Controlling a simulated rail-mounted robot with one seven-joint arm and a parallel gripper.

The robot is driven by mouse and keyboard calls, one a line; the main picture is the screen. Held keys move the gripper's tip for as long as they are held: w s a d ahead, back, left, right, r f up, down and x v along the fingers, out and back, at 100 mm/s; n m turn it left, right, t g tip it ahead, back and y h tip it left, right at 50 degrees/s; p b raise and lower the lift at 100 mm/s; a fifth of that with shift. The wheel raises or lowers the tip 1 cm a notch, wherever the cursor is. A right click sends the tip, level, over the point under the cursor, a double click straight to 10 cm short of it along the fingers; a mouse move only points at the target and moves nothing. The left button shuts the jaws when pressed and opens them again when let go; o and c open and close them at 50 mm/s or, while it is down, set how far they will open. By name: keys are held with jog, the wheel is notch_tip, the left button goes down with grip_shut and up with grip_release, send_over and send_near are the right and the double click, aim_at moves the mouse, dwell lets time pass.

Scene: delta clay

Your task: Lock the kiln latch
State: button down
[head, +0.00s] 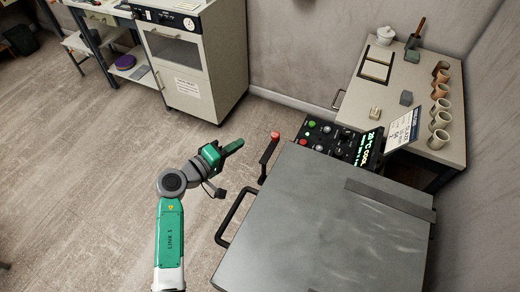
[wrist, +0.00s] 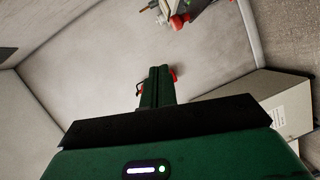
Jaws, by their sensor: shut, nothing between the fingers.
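The kiln is the large box with a grey lid (head: 310,235) at the lower right of the head view. Its latch looks to be the dark lever with a red knob (head: 275,135), at the kiln's far left corner beside the control panel. The lever leans up and away from the kiln body. My gripper (head: 238,146) is shut and empty, to the left of the red knob with a gap between them. In the wrist view the shut fingers (wrist: 157,78) point toward a pale wall. A red part (wrist: 178,20) shows at the top there; I cannot tell whether it is the latch knob.
A dark bar handle (head: 230,216) sticks out from the kiln's left side. The control panel (head: 335,138) has buttons and a lit display. A bench (head: 385,100) with several clay pots stands behind. A beige cabinet (head: 200,60) stands at the back.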

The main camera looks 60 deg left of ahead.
aim_at(270, 147)
jog(key=shift+n+y, duration=0.3)
jog(key=shift+n, duration=0.5)
jog(key=s+f, duration=0.1)
jog(key=s+a+f, duration=0.1)
jog(key=s+f, duration=0.1)
jog(key=shift+a+f, duration=0.15)
jog(key=shift+f, duration=0.1)
jog(key=w+d+b+x, duration=0.1)
jog(key=d+b+x, duration=0.1)
jog(key=x, duration=1.1)
jog(key=shift+d+f+b, duration=0.25)
jog(key=shift+d+b, duration=0.1)
jog(key=shift+b, duration=0.1)
jog(key=shift+s+a+f+b, duration=0.1)
jog(key=shift+f+b, duration=0.05)
jog(key=shift+b, duration=0.25)
